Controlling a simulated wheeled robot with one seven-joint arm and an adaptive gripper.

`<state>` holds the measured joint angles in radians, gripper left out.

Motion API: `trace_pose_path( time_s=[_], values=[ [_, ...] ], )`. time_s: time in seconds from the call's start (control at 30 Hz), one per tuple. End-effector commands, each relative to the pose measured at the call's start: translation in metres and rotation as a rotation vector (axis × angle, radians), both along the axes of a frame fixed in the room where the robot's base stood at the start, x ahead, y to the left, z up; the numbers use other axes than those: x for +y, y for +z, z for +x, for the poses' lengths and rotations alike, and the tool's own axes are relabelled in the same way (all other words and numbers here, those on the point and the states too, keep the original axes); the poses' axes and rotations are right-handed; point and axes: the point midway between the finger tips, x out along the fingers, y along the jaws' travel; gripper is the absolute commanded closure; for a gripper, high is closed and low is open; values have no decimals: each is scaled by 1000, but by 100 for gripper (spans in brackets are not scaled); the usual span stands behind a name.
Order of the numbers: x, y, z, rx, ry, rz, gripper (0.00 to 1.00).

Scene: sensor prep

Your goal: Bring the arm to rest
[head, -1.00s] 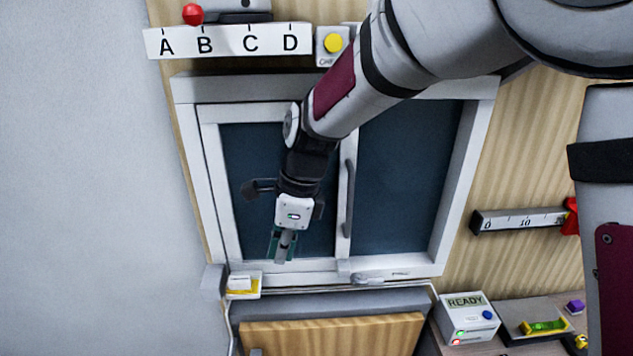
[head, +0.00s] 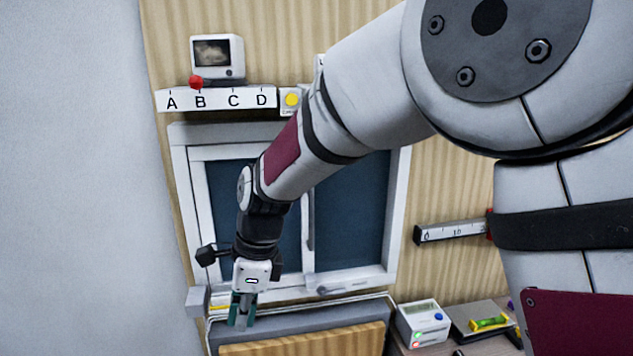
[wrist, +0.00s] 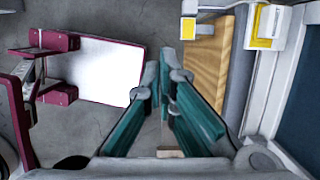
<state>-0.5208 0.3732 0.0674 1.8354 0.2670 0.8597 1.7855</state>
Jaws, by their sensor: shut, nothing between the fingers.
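My arm reaches down and to the left across the window in the head view. My gripper (head: 242,322), with teal fingers, is at its lower end. It hangs in front of the lower left corner of the window frame, pointing down. In the wrist view my gripper (wrist: 163,68) shows its two fingers close together at the tips, with nothing held between them. Grey floor lies beyond the fingertips. My arm hides part of the window and the wall behind it.
The window (head: 345,215) has a white frame. A wooden panel (head: 310,343) is below it, also visible in the wrist view (wrist: 207,68). A lettered shelf (head: 215,98) carries a small monitor (head: 217,58). A display box (head: 422,322) stands lower right.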

Motion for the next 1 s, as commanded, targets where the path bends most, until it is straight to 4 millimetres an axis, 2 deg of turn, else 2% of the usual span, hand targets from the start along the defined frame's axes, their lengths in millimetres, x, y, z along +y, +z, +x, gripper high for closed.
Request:
trace_pose_path(
  time_s=[0.37, 0.57, 0.77, 1.0],
  values=[
    [-33, 21, 10, -79, 107, 2, 100],
    [-66, 38, 15, -155, 211, -6, 100],
    [-114, 60, 16, -266, 369, -36, 100],
    [-197, 83, -2, -443, 666, -139, 100]
  ],
)
